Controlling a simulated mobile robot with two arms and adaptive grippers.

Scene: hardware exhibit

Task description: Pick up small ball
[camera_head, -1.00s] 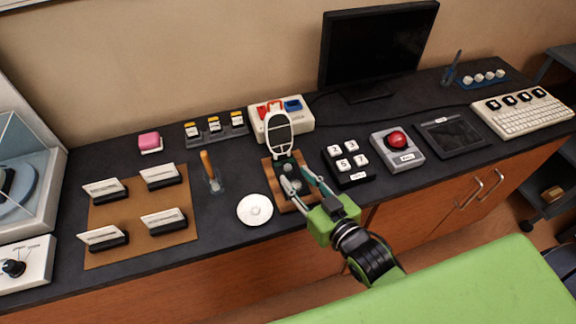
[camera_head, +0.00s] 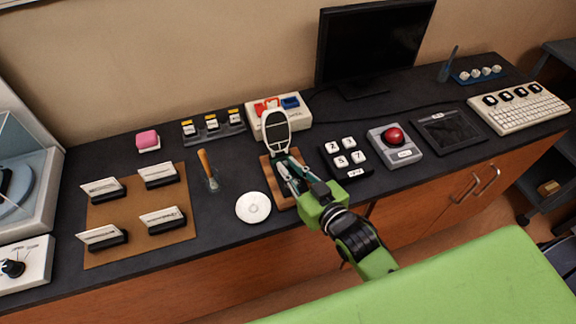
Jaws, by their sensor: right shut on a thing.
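My right gripper (camera_head: 288,173) reaches in from the lower right over a small wooden board (camera_head: 270,177) with a dark green fixture and an upright oval frame (camera_head: 276,132). Its fingers are close together, pointing up and left, shut on the small ball low over the board. The ball is too small and too covered by the fingers to make out clearly. My left gripper is not in view.
A white disc (camera_head: 253,207) lies just left of the board, near a wooden-handled tool (camera_head: 208,171) in a clear holder. A number-key block (camera_head: 346,158) and a red-button box (camera_head: 395,146) stand to the right. A monitor (camera_head: 375,42) stands behind.

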